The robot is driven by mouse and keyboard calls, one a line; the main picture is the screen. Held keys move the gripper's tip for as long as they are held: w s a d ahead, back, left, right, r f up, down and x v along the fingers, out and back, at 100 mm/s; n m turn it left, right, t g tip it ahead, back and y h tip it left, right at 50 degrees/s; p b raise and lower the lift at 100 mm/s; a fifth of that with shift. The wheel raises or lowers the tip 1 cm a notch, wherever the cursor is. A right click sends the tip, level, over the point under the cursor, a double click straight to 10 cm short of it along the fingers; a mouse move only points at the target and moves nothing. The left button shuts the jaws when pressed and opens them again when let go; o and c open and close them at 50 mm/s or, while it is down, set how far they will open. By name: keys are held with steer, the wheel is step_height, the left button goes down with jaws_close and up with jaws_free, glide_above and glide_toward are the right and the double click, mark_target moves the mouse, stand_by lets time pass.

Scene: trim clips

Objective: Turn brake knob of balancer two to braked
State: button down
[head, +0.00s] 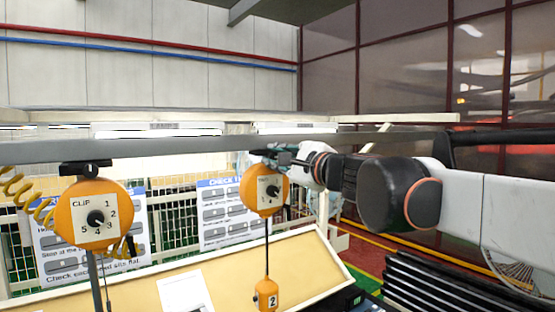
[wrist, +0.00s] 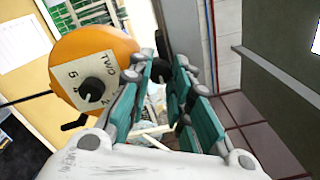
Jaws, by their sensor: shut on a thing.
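Balancer two (head: 264,205) is an orange round housing hanging from the rail, with a white dial plate and a black dial on its face. A small orange tag marked 2 (head: 266,294) hangs on a cable below it. My gripper (head: 285,158) reaches in from the right to its upper right side. In the wrist view the orange housing (wrist: 92,42) is at the left, and my teal-padded gripper fingers (wrist: 161,70) close on a dark part beside it, apparently the brake knob. The fingers hide most of that part, so its setting cannot be read.
Another orange balancer (head: 97,222), with a coiled yellow hose, hangs at the left of the grey rail (head: 180,148). Below is a tan panel (head: 225,275) with a white sheet. White check boards (head: 222,212) stand behind, before a fence.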

steer(key=c, duration=1.4)
jaws_free()
steer(key=shift+c, duration=0.2)
steer(key=shift+s+d, duration=0.1)
steer(key=v, duration=1.1)
steer(key=shift+s+d, duration=0.25)
steer(key=shift+s, duration=0.1)
